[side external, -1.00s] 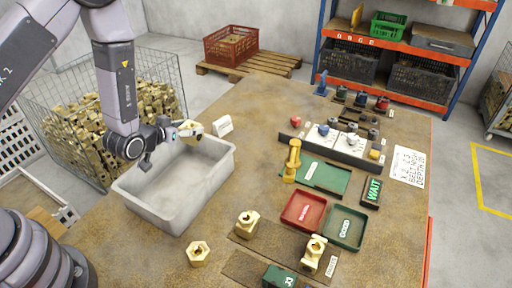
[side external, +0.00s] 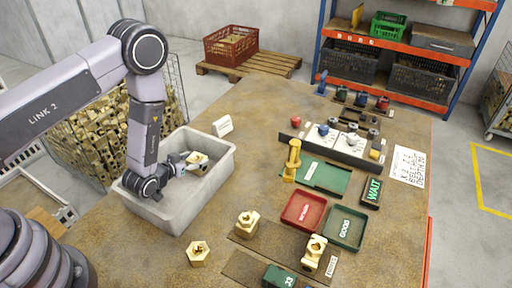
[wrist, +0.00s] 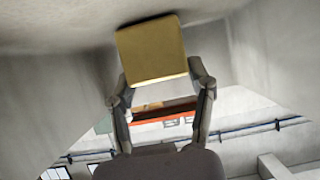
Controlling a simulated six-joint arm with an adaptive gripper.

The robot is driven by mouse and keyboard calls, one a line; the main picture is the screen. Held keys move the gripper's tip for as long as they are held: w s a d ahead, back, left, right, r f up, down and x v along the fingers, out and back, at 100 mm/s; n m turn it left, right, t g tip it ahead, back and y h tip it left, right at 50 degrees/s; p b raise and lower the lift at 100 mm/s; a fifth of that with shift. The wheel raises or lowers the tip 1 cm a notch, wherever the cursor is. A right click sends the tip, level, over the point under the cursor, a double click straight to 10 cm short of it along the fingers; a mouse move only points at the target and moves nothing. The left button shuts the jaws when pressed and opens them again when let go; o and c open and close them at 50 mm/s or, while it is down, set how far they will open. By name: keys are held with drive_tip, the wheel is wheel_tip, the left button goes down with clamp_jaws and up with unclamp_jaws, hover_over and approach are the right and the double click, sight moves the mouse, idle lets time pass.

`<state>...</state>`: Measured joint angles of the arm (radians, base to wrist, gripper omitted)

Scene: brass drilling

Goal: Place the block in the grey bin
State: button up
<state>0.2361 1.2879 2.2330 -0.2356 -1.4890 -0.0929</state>
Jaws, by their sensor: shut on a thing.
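The block (wrist: 152,52) is brass-yellow and sits between the two fingertips of my gripper (wrist: 160,80) in the wrist view. In the side external view my gripper (side external: 187,161) is inside the opening of the grey bin (side external: 222,174), below its rim level or close to it, with the block (side external: 197,159) at its tips. The gripper is shut on the block. The bin's pale walls surround the block in the wrist view. Whether the block touches the bin floor or a wall cannot be told.
A white label card (side external: 222,126) stands behind the bin. Brass fittings (side external: 247,223) and (side external: 198,253) lie on the table in front. Red (side external: 303,211) and green trays (side external: 346,228) stand to the right. A wire cage of brass parts (side external: 85,150) is at the left.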

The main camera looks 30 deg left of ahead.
drive_tip(key=o, duration=1.2)
drive_tip(key=shift+f, duration=0.1)
drive_tip(key=shift+o, duration=0.2)
